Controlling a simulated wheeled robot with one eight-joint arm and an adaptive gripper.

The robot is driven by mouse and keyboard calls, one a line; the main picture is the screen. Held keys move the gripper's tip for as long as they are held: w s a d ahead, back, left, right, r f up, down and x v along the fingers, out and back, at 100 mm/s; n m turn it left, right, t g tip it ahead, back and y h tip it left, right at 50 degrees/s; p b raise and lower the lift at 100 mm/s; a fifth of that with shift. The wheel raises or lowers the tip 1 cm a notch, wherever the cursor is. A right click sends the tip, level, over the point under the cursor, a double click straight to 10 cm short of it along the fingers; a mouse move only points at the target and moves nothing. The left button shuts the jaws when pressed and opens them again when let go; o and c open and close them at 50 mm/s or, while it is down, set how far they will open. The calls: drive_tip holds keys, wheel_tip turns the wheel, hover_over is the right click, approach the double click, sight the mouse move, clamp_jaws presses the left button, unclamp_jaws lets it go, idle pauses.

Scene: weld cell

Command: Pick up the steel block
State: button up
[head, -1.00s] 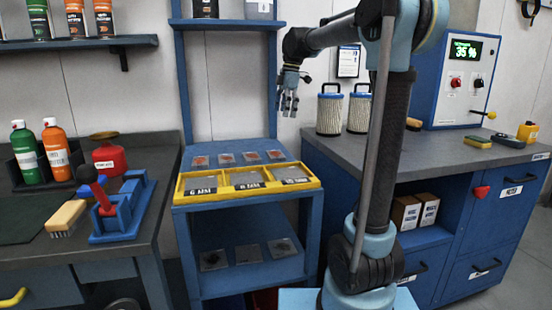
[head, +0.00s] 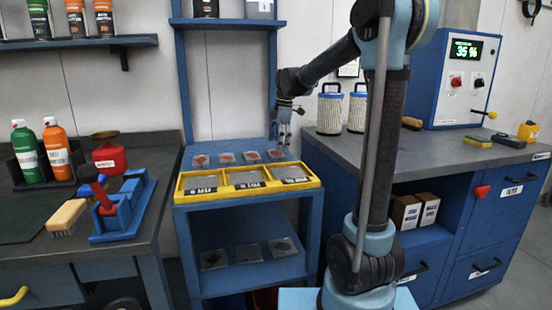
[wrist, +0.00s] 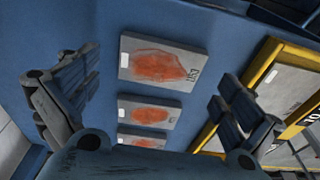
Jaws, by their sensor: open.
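Several flat grey metal blocks with orange patches lie in a row on the blue stand's top, behind the yellow tray. I cannot tell which one the task calls the steel block. The rightmost block (head: 275,154) is below my gripper (head: 282,138). In the wrist view, the nearest grey block (wrist: 190,60) has a white label and dark marking. Two more blocks, a middle one (wrist: 150,111) and a farther one (wrist: 140,141), lie beyond it. My gripper (wrist: 152,85) is open and empty, its fingers apart on either side of the row, above the blocks.
The yellow three-compartment tray (head: 180,194) lies along the stand's front edge, with dark labels. Several grey plates (head: 248,253) lie on the lower shelf. The stand's uprights (head: 184,90) rise behind. A grey counter (head: 345,147) with striped cylinders (head: 329,112) is to the right.

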sight(277, 153)
drive_tip(key=shift+a+f, duration=0.2)
drive_tip(key=shift+f, duration=1)
drive_tip(key=shift+c, duration=0.6)
drive_tip(key=c, duration=1.5)
drive_tip(key=shift+r, duration=0.15)
wheel_tip(277, 153, up, 10)
drive_tip(key=shift+s+d+r, duration=0.1)
drive_tip(key=shift+s+r, duration=0.05)
drive_tip(key=shift+r, duration=0.1)
